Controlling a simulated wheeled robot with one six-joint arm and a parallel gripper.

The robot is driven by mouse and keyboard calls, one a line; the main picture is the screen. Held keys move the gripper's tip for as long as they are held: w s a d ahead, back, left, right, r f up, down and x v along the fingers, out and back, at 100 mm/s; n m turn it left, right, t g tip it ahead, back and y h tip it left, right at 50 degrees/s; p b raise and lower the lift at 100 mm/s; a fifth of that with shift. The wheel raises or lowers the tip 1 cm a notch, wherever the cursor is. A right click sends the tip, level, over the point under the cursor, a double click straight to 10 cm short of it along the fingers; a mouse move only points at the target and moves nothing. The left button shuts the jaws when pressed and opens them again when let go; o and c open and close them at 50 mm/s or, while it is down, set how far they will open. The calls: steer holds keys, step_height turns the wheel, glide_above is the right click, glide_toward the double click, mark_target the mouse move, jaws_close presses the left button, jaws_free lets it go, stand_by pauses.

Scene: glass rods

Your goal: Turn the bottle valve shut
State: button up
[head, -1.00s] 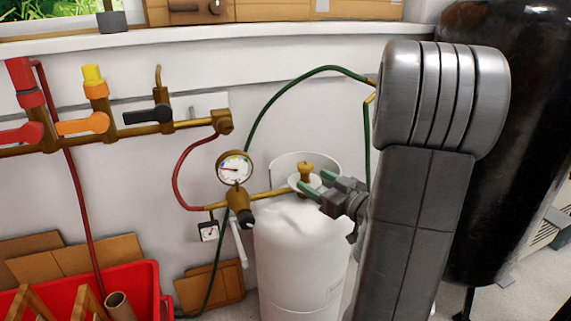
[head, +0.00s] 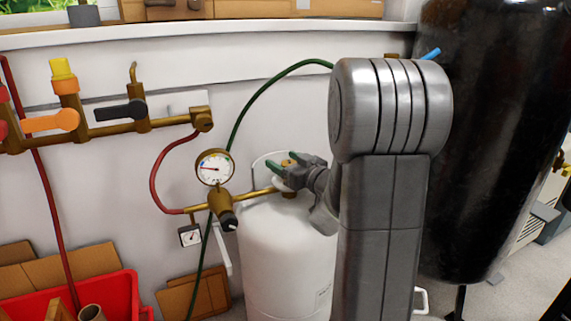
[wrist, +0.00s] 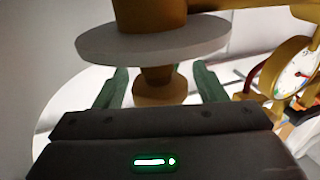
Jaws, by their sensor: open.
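The white gas bottle (head: 285,260) stands against the wall, with a brass valve (head: 289,163) on top. In the wrist view, a pale round disc (wrist: 150,40) sits on the brass valve, with a narrower brass knob (wrist: 155,85) beyond it. My gripper (head: 284,165) is at the valve top, its green fingers apart. In the wrist view, the gripper (wrist: 160,87) has one finger on each side of the brass knob, with visible gaps. I cannot tell whether either finger touches it. The gripper partly hides the valve in the head view.
A brass pipe with a pressure gauge (head: 214,167) runs left from the valve. A green hose (head: 262,92) arches above, and a red hose (head: 160,172) hangs left. A large black tank (head: 490,150) stands right. A red bin (head: 125,295) is at lower left.

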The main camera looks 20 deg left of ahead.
steer(key=c, duration=1)
